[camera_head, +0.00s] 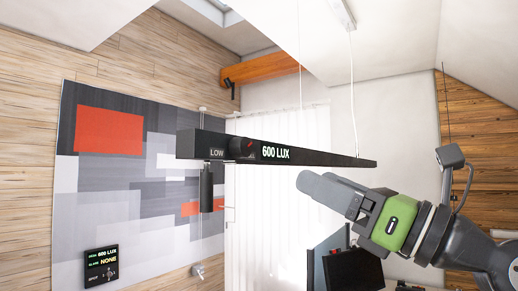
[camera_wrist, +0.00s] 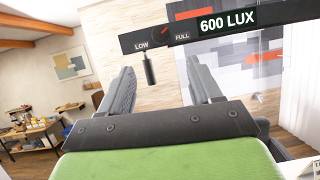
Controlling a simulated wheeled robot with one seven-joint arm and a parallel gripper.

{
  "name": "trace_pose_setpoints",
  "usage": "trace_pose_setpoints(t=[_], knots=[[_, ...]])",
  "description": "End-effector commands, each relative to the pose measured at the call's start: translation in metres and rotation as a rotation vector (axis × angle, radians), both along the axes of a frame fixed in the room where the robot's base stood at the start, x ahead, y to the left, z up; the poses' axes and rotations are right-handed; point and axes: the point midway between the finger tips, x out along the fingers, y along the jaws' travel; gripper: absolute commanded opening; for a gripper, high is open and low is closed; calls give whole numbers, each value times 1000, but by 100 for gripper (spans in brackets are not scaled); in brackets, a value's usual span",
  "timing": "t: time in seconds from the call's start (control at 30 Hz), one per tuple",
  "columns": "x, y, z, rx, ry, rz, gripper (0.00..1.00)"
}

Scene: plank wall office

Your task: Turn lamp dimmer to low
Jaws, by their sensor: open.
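A long black lamp bar (camera_head: 330,158) hangs on thin cables and carries a lit "600 LUX" readout. Near its left end is a dark round dimmer knob (camera_head: 242,149) with a red mark, right of the "LOW" label. In the wrist view the knob (camera_wrist: 159,38) sits between "LOW" and "FULL", its red mark tilted up to the right, toward the FULL side. My gripper (camera_head: 318,186) is in front of the bar, to the right of and below the knob. In the wrist view its two fingers (camera_wrist: 158,72) are apart and empty, below the bar, not touching the knob.
A small black cylinder (camera_head: 206,188) hangs below the bar's left end. A wall panel (camera_head: 102,266) at lower left shows "600 LUX" and "NONE". A dark monitor (camera_head: 352,270) stands below the bar. The space between gripper and knob looks clear.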

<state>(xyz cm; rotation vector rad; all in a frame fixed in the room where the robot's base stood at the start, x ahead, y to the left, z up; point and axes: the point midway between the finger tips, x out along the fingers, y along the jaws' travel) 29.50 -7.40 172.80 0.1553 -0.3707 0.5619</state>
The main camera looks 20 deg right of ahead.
Motion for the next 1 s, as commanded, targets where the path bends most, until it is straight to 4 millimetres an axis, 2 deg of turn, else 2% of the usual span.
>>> trace_pose_setpoints(t=[0.3,0.5,0.67,0.9,0.93,1.0], knots=[[63,41,36,-5,1,1,64],[97,62,53,-4,0,1,64],[110,69,58,-3,0,0,64],[111,69,56,-2,0,-3,64],[111,69,56,-2,0,-3,62],[111,69,56,-2,0,-3,51]])
